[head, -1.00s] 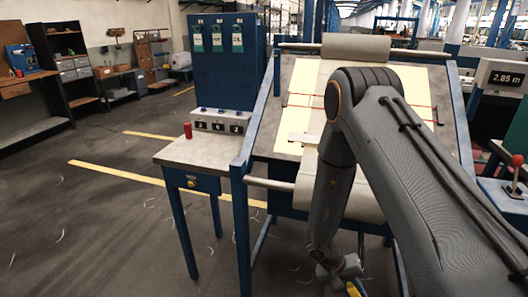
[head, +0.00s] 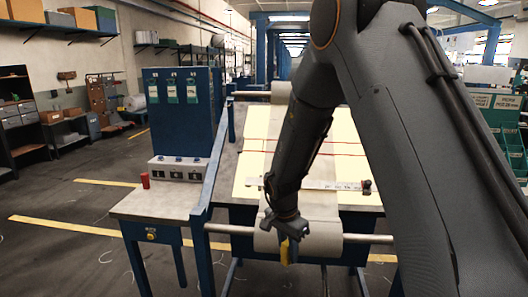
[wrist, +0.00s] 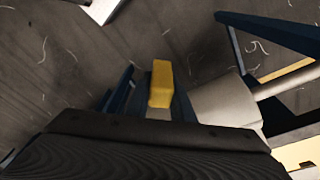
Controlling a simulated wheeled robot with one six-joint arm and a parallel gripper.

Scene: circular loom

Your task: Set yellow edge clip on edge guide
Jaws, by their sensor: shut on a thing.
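My gripper (head: 285,232) is in front of the lower roller of the inspection frame in the head view. It is shut on the yellow edge clip (head: 287,252), which hangs below the fingers. In the wrist view the yellow clip (wrist: 161,82) shows as a small block between the fingers. A pale ruler-like bar (head: 335,185) with marks and a dark piece at its right end lies across the lit sloping panel; it may be the edge guide, but I cannot tell surely. My arm covers part of the panel and bar.
The cloth roller (head: 320,238) and its rod lie close behind my gripper. A side table (head: 165,205) with a red cylinder (head: 145,181) and a switch box (head: 190,170) stands at the left.

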